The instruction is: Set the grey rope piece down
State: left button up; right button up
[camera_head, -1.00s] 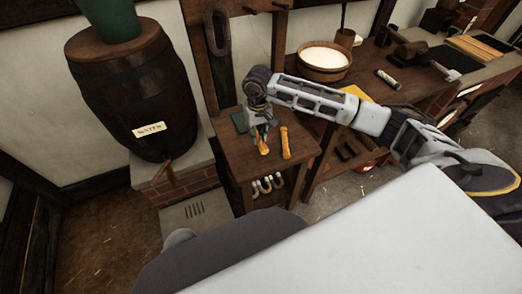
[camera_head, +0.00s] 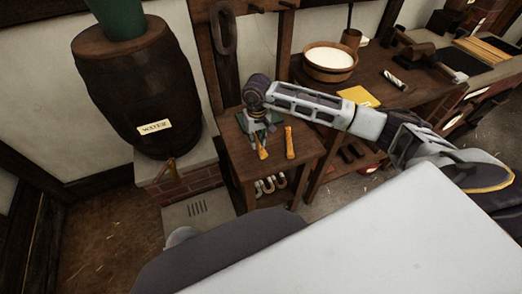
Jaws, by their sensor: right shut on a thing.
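My right gripper (camera_head: 257,133) points down, low over the small wooden side table (camera_head: 240,163) in the head view. It is shut on a small greyish thing, which I take to be the grey rope piece; its outline is mostly hidden by the fingers. I cannot tell whether it touches the tabletop. A dark green patch (camera_head: 272,118) shows on the tabletop beside the gripper. An orange piece (camera_head: 262,153) shows just below the fingers, and an orange handle-like piece (camera_head: 290,143) stands to the right. My left gripper is not in view.
A dark water barrel (camera_head: 136,85) stands on a brick base to the left. A workbench behind holds a wooden tub (camera_head: 328,63), a yellow sheet (camera_head: 358,96) and a pale striped roll (camera_head: 395,80).

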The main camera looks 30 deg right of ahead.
aim_at(257, 156)
notch_tip(257, 156, down, 2)
jog(key=shift+f, duration=1.05)
notch_tip(257, 156, down, 2)
jog(key=shift+f, duration=0.7)
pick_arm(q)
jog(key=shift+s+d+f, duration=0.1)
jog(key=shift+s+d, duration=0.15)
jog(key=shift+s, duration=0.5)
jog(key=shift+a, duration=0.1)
pick_arm(e)
jog(key=shift+f, duration=0.1)
